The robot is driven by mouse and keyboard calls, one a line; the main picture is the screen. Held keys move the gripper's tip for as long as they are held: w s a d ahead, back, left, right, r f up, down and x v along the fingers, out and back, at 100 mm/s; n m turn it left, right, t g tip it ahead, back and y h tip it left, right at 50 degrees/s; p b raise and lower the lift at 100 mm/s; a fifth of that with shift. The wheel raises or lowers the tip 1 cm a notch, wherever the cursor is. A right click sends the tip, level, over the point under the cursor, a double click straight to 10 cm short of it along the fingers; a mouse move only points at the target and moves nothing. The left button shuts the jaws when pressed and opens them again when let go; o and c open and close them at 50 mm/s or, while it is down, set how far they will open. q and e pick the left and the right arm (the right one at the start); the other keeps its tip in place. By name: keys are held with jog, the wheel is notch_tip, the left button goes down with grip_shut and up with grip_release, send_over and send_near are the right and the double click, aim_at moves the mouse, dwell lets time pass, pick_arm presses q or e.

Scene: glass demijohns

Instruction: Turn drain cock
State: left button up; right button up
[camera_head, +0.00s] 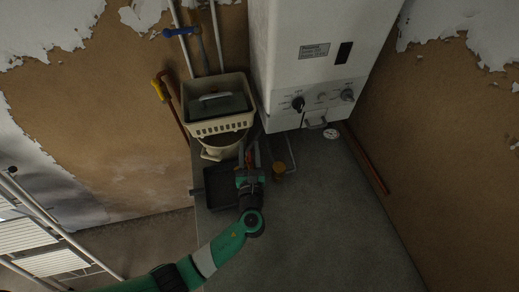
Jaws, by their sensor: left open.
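My left gripper (249,150) reaches up from the bottom of the view over the grey worktop, below the boiler. Its two fingers are open, with a small orange-red part (250,158) showing between or just beyond them. I cannot tell whether this part is the drain cock or whether the fingers touch it. A small yellow-brass round piece (279,169) lies just right of the gripper, near a thin pipe. My right gripper is not in view.
A white boiler (322,62) with knobs hangs above, with a round gauge (331,133) beneath it. A cream crate (222,125) sits over a pale bowl (219,150), and a black tray (218,190) lies left of the gripper. The worktop (325,225) is clear at lower right.

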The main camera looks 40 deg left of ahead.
pick_arm(q)
grip_shut()
